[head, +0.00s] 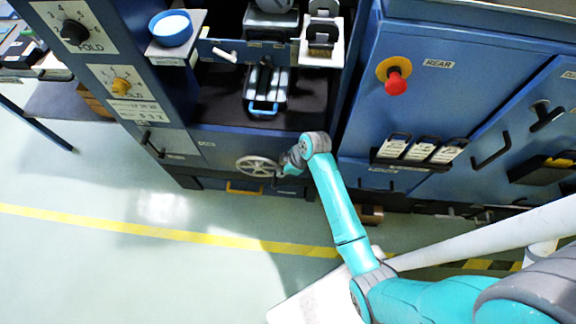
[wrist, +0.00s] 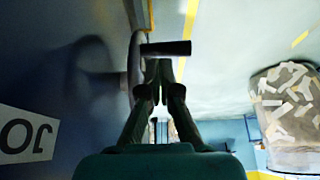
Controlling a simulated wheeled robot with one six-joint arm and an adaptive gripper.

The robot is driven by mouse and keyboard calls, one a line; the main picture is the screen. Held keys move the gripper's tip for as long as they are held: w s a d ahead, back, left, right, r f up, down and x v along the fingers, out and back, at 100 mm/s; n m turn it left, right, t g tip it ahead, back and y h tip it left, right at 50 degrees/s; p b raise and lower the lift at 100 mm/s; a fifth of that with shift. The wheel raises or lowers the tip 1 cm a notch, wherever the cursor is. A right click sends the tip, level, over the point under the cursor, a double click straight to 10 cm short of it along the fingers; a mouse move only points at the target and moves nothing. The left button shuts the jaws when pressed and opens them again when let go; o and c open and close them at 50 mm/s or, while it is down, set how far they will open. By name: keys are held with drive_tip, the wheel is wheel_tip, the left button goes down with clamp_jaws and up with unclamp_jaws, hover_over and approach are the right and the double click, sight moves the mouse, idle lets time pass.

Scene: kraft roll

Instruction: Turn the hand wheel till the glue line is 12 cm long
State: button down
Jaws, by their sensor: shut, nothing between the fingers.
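The grey spoked hand wheel (head: 257,166) stands on the front of the blue machine in the head view. My gripper (head: 285,168) is at its right side. In the wrist view the wheel (wrist: 134,68) shows nearly edge-on, left of the fingers, with its shadow on the blue panel. A dark bar, seemingly the wheel's handle (wrist: 167,48), lies across just beyond the fingertips. My gripper (wrist: 161,72) is shut and empty there. I cannot tell whether the fingertips touch the bar. I cannot make out a glue line in either view.
A red button (head: 396,82) and several card holders are on the blue cabinet at right. A blue dish (head: 172,28) sits on a shelf at upper left. A bin of paper scraps (wrist: 286,105) stands at right in the wrist view. The floor in front is largely clear.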

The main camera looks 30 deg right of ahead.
drive_tip(key=shift+x, duration=1.4)
drive_tip(key=shift+d, duration=0.1)
wheel_tip(320, 180, down, 4)
drive_tip(key=shift+s+t+y, duration=0.15)
drive_tip(key=shift+t+y, duration=0.55)
drive_tip(key=shift+y, duration=0.4)
